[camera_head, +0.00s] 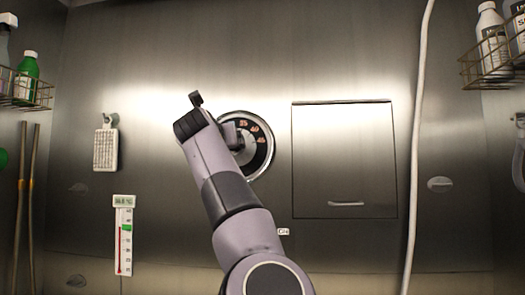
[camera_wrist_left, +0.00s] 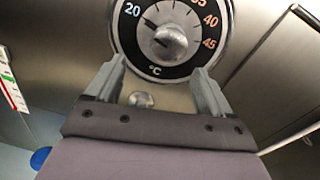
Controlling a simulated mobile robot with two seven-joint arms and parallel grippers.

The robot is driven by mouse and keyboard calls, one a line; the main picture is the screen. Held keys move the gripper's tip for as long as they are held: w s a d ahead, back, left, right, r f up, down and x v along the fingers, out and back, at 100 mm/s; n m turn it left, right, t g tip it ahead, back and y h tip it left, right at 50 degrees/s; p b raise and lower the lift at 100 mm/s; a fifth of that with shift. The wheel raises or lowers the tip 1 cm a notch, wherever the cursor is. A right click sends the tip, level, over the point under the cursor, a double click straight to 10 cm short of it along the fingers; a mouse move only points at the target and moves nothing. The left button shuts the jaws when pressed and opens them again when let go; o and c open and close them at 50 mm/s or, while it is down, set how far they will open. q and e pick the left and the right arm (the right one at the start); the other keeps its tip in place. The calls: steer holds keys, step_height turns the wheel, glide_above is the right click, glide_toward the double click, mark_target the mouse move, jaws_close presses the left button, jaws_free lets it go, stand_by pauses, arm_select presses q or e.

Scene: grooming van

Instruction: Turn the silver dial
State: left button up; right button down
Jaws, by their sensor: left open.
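The silver dial knob (camera_wrist_left: 171,42) sits at the centre of a black round face (camera_wrist_left: 185,71) marked in °C, with 20, 40 and 45 readable. In the head view the dial face (camera_head: 262,153) is on the metal wall, partly hidden behind my left arm. My left gripper (camera_wrist_left: 159,64) is open, its two fingers below the knob and to either side, with nothing between the tips.
A closed wall panel (camera_head: 343,150) with a handle is right of the dial. A white hose (camera_head: 415,150) hangs further right. Bottle racks (camera_head: 25,92) (camera_head: 492,70) flank both sides.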

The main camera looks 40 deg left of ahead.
arm_select(q)
steer(key=p+x, duration=0.4)
steer(key=x, duration=0.2)
steer(key=shift+w+d+r+t, duration=0.2)
steer(key=shift+w+r+t, duration=0.1)
steer(key=shift+w+r, duration=0.25)
